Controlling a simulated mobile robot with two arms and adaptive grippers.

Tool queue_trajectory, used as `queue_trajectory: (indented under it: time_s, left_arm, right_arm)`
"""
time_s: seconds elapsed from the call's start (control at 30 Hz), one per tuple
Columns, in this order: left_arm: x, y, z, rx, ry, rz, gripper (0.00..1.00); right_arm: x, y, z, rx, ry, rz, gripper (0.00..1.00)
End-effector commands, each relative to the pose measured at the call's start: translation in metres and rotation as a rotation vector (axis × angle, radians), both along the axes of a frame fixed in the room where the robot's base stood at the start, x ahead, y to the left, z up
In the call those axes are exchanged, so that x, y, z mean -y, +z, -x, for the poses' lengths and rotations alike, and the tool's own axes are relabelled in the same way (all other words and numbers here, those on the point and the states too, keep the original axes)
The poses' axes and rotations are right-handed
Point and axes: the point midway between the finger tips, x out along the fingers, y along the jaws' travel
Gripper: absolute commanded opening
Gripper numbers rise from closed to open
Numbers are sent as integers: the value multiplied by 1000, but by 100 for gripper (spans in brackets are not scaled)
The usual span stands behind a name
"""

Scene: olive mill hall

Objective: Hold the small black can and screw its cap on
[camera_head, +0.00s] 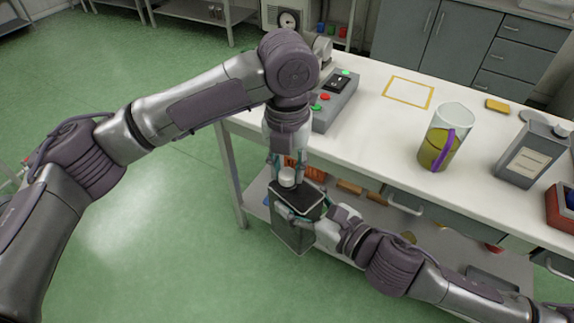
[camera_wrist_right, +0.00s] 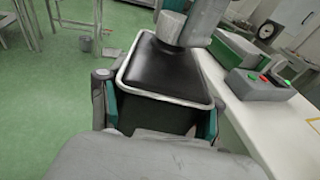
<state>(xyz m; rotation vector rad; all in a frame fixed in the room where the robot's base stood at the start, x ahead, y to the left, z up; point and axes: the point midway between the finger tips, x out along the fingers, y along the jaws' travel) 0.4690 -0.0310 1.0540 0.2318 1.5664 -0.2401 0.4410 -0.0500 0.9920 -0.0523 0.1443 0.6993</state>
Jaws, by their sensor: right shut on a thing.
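The small black can (camera_head: 293,232) is held upright beside the table's front edge, above the floor. In the right wrist view its dark top (camera_wrist_right: 160,68) with a pale rim fills the middle. My right gripper (camera_head: 296,213) is shut on the can, one finger on each side. The white cap (camera_head: 287,177) sits at the far side of the can's top; it also shows in the right wrist view (camera_wrist_right: 180,28). Whether it is threaded on cannot be told.
A lower shelf holds small items. Green floor lies open on the left.

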Motion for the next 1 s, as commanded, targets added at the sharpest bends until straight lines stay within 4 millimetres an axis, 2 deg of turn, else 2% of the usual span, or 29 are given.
queue_trajectory:
  time_s: [0.03,0.13,0.47,0.8,1.0]
  left_arm:
    - [-1,0,-1,2,3,0,42]
    - [0,0,-1,1,3,-1,57]
    - [0,2,0,1,3,1,57]
    - [0,41,-1,1,3,1,57]
    - [0,45,0,0,3,0,57]
  right_arm:
    - [0,1,0,1,2,-2,0]
    - [0,1,0,1,2,-2,0]
    - [0,1,0,3,1,-1,0]
    - [0,1,0,3,1,-1,0]
    - [0,1,0,3,1,-1,0]
